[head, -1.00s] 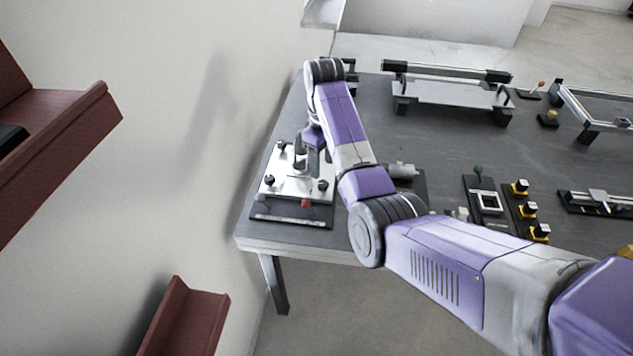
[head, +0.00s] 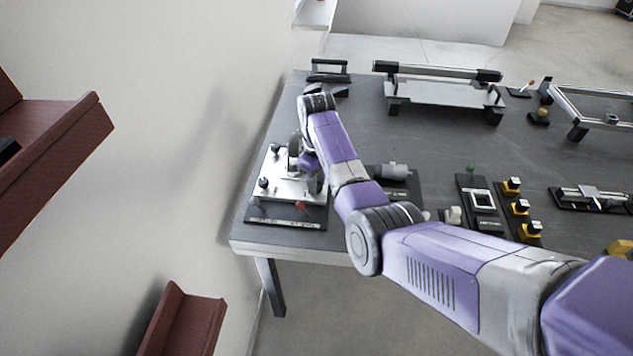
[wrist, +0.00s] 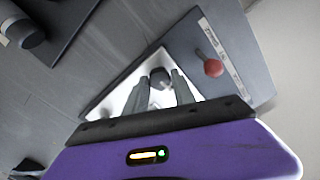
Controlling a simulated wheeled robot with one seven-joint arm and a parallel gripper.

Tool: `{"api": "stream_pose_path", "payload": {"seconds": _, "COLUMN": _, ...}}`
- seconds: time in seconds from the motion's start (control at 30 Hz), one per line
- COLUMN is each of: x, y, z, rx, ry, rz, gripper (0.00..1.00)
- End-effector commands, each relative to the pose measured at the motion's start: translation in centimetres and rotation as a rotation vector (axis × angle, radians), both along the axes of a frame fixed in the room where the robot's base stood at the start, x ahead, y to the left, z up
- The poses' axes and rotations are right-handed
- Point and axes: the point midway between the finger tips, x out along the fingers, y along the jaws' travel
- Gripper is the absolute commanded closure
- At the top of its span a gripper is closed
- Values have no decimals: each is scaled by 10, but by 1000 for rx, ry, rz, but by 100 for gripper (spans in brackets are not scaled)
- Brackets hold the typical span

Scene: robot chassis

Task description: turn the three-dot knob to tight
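A bright metal plate (head: 277,188) on a dark base sits at the table's left end, with dark round knobs near its corners. Two knobs on its left side show in the head view, a far one (head: 275,148) and a near one (head: 263,183). My gripper (wrist: 159,76) is over the plate's right part, its fingers apart. In the wrist view a dark knob (wrist: 159,77) shows between the fingertips; I cannot tell whether they touch it. The dot marks are not readable. A red-tipped lever (wrist: 213,68) stands beside a white label strip (wrist: 221,55).
A grey cylinder device (head: 393,171) stands just right of the plate. A framed switch panel (head: 482,200) and yellow-black buttons (head: 520,207) are further right. A long-bar rack (head: 440,90) stands at the back. The wall is close on the left.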

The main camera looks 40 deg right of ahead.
Motion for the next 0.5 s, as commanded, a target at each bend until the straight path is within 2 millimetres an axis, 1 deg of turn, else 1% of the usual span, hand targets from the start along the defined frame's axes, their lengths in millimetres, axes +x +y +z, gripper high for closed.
{"api": "stream_pose_path", "payload": {"seconds": 0.03, "x": 0, "y": 0, "z": 0, "rx": 0, "ry": 0, "rz": 0, "gripper": 81}}
{"api": "stream_pose_path", "payload": {"seconds": 0.07, "x": 0, "y": 0, "z": 0, "rx": 0, "ry": 0, "rz": 0, "gripper": 87}}
{"api": "stream_pose_path", "payload": {"seconds": 0.1, "x": 0, "y": 0, "z": 0, "rx": 0, "ry": 0, "rz": 0, "gripper": 95}}
{"api": "stream_pose_path", "payload": {"seconds": 0.13, "x": 0, "y": 0, "z": 0, "rx": 0, "ry": 0, "rz": 0, "gripper": 100}}
{"api": "stream_pose_path", "payload": {"seconds": 0.37, "x": 0, "y": 0, "z": 1, "rx": 0, "ry": 0, "rz": -10, "gripper": 100}}
{"api": "stream_pose_path", "payload": {"seconds": 0.5, "x": 0, "y": 0, "z": 1, "rx": 0, "ry": 0, "rz": -46, "gripper": 100}}
